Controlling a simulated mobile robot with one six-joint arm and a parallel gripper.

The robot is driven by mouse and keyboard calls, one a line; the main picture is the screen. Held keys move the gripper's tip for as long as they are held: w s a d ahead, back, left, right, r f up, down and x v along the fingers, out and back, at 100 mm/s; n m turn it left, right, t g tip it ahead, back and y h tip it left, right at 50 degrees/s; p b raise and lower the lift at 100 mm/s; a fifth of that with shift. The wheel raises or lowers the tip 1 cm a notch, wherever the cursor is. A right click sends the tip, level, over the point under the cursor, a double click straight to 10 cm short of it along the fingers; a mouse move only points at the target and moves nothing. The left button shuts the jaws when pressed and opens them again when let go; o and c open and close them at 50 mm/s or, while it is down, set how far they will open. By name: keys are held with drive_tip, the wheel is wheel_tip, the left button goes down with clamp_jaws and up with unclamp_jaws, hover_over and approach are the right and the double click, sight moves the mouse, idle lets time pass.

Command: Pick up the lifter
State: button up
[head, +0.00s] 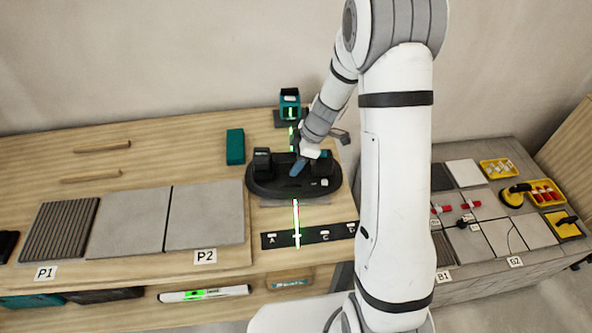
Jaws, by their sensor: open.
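A black oval device with raised black parts, which looks like the lifter (262,185), sits on the left wooden bench. A grey plate shows under its front edge. My gripper (300,163) is over the middle of the lifter, with a blue-grey finger visible at its handle area. The gripper is open. My wrist hides part of the lifter's back, and I cannot tell whether the fingers touch it.
A teal laser device (290,98) stands behind, casting a green line. A teal box (235,146) is nearby. Grey tiles (205,215) lie left; a black strip (312,236) lies in front. The right bench (480,262) holds tiles, yellow trays and tools.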

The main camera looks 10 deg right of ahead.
drive_tip(key=shift+c, duration=0.5)
clamp_jaws()
drive_tip(key=shift+r, duration=0.1)
drive_tip(key=shift+w, duration=0.1)
wheel_tip(320, 180, up, 10)
drive_tip(key=shift+f+b, duration=0.25)
drive_tip(key=shift+b, duration=0.2)
wheel_tip(320, 180, up, 6)
drive_tip(key=p, duration=0.2)
drive_tip(key=shift+r+p, duration=0.25)
drive_tip(key=shift+p, duration=0.05)
